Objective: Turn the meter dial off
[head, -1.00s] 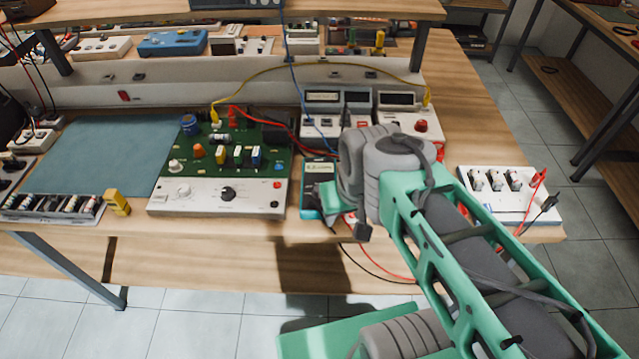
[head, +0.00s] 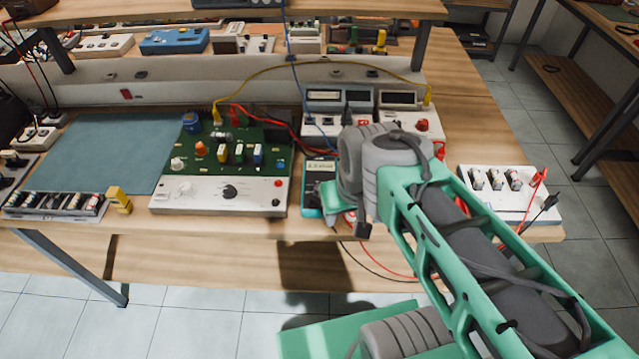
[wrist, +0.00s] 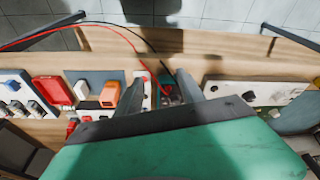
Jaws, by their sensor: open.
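The meter (head: 316,187) is a teal handheld multimeter with a lit display, lying on the bench right of the green circuit board. In the wrist view a small part of the meter (wrist: 169,89) shows between the fingers, with the dial not clear. My gripper (wrist: 161,80) is open, its two dark fingers apart on either side of the meter area, with nothing held. I cannot tell whether a finger touches the meter.
A green circuit board with a white knob panel (head: 218,198) stands left of the meter. Panel instruments (head: 345,100) stand behind it. Red and black leads (head: 385,268) hang over the bench's front edge. A blue mat (head: 110,150) is clear.

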